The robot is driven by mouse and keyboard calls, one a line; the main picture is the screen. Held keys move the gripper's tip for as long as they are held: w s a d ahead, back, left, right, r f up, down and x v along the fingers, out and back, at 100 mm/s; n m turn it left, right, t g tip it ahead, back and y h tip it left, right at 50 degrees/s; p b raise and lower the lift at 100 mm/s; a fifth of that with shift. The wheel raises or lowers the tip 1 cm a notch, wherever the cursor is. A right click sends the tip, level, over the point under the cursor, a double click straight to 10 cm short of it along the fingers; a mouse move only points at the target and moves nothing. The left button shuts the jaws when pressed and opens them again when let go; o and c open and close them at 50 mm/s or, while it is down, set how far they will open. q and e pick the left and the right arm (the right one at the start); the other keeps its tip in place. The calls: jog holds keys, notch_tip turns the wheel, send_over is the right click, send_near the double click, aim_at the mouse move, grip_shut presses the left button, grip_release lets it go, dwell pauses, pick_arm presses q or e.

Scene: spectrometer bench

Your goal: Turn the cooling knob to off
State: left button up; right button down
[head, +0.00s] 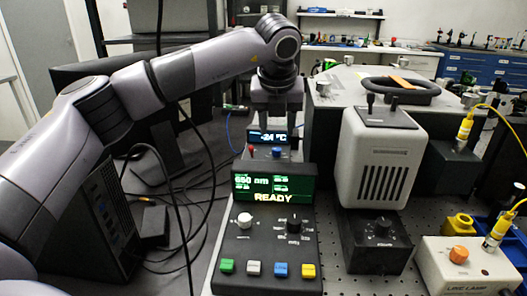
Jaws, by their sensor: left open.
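A small controller with a "-24 °C" display (268,137) stands behind the main control box. A red cap (251,149) and a blue cap (277,152) show on its front. I cannot tell which part is the cooling knob; it may be hidden. My left gripper (277,112) points down just above and behind this display. It is open, and nothing shows between its fingers. Its fingertips are partly hidden, so I cannot tell whether they touch anything. My right gripper is not in view.
The control box (267,240) in front reads "READY" and carries a white knob (245,220), a black knob (294,222) and several coloured buttons. A grey-white vented housing (383,160) stands close on the right, above a black knob box (378,240). Cables hang at left.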

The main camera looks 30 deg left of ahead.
aim_at(277, 150)
pick_arm(q)
jog(key=shift+w+f, duration=0.1)
jog(key=shift+f, duration=0.3)
jog(key=shift+p+x, duration=0.3)
jog(key=shift+x, duration=2.9)
grip_shut()
